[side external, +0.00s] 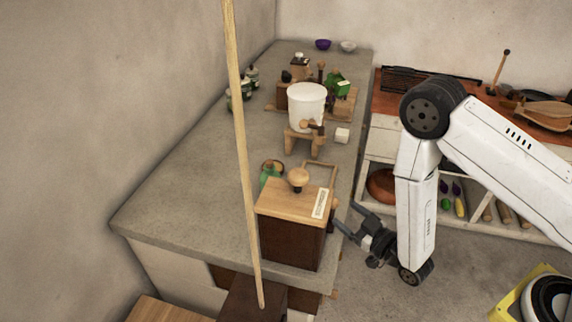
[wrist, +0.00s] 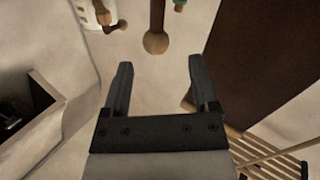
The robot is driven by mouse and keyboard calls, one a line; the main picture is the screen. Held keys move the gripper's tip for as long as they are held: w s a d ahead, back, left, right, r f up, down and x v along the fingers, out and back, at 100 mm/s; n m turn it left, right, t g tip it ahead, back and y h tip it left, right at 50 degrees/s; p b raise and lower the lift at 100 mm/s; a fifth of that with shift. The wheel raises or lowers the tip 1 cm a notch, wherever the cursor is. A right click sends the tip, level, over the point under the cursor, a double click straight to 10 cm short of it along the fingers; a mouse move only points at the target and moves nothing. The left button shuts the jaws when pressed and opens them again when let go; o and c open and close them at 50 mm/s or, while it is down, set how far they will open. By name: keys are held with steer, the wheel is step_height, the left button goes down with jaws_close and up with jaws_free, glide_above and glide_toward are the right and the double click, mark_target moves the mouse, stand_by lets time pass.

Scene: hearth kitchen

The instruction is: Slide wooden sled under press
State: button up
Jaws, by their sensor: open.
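No sled or press can be told for sure in either view. A dark wooden box with a pale top, round knob and paper label (side external: 296,198) stands upright at the counter's near end; its dark side fills the right of the wrist view (wrist: 262,55). A wooden bar ending in a round knob (wrist: 156,42) hangs in the wrist view, ahead of my fingers. My gripper (side external: 347,218) is at the counter's right edge, right of the box; in the wrist view (wrist: 163,92) its fingers are apart with nothing between them.
Bottles and small wooden devices stand behind. A long pole (side external: 242,130) rises in front. The counter's left half is mostly clear.

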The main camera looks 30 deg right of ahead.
steer(key=shift+s+d, duration=0.25)
steer(key=shift+s, duration=0.95)
steer(key=shift+w, duration=0.1)
steer(key=w+d+r+m+g+h, duration=0.25)
steer(key=d+r+g, duration=0.2)
steer(key=g, duration=0.25)
steer(key=s+d+r+m+g, duration=0.2)
steer(key=s+d+r+g, duration=0.2)
steer(key=s+r+g, duration=0.3)
steer(key=s+g+h, duration=0.1)
steer(key=s, duration=0.3)
steer(key=shift+s+d+r, duration=0.2)
steer(key=shift+s+r, duration=0.1)
steer(key=shift+r, duration=0.05)
